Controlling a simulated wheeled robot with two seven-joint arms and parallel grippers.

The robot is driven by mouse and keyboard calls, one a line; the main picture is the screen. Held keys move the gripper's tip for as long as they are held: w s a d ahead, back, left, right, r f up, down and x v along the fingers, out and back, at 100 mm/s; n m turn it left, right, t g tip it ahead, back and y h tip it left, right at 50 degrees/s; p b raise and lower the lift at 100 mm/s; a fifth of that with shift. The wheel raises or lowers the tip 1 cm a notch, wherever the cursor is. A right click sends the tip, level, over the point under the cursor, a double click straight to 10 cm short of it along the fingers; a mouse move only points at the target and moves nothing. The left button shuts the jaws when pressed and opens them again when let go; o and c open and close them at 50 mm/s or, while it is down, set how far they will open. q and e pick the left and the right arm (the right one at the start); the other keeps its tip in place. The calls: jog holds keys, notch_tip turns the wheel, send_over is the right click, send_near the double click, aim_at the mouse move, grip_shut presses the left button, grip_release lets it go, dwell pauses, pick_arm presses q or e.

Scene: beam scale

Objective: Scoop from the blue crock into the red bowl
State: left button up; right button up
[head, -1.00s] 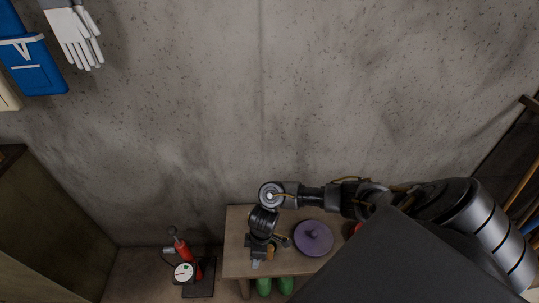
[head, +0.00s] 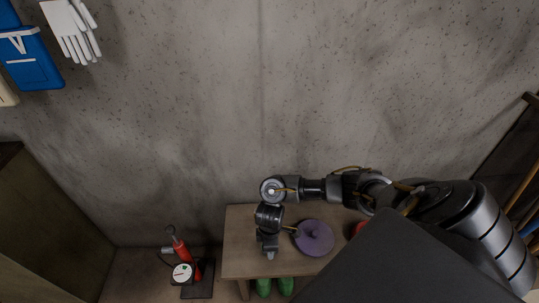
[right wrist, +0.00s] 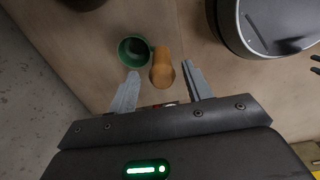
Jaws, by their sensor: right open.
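My right gripper (head: 269,254) is over the front left of the wooden bench in the head view. In the right wrist view the gripper (right wrist: 161,88) is open, its two grey fingers apart on either side of an orange-brown rounded piece (right wrist: 162,66). I cannot tell whether this is a scoop handle. A green cup (right wrist: 133,51) stands just left of it. A red thing (head: 358,228), perhaps the red bowl, shows only as a sliver beside the dark panel in the head view. I cannot make out a blue crock. My left gripper is not in view.
A purple knobbed lid or disc (head: 314,238) lies on the bench (head: 238,262), right of the gripper. A large dark round object (right wrist: 275,25) fills the wrist view's upper right. Green boots (head: 264,287) stand beneath the bench. A red tool with a dial (head: 182,272) stands left.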

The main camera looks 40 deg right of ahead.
notch_tip(320, 180, down, 5)
jog(key=shift+s+f+b, duration=0.1)
jog(key=shift+b, duration=0.75)
grip_shut()
